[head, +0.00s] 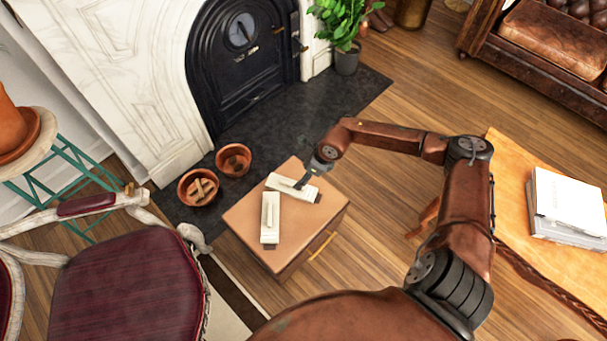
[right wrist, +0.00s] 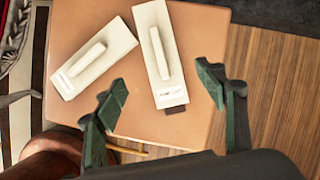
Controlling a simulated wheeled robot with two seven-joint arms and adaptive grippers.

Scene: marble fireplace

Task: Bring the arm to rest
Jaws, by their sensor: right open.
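My right gripper (head: 305,178) is open above the right side of a small tan cabinet (head: 245,217) in the head view. Its two dark green fingers stand wide apart in the right wrist view (right wrist: 165,97), with nothing between them. Two flat cream objects with raised bar handles lie on the cabinet top. One cream object (head: 270,222) lies near the front left, and the other cream object (head: 283,184) lies at the back, close to the gripper. In the right wrist view both cream objects (right wrist: 93,60) (right wrist: 158,50) lie beyond the fingertips. My left gripper is not in view.
Two terracotta pots (head: 198,187) (head: 233,160) stand on the dark hearth (head: 310,110) behind the cabinet. A red-cushioned chair (head: 130,290) stands at the left. A wooden table (head: 560,260) with a stack of papers (head: 567,205) is at the right. Wooden floor is clear between cabinet and table.

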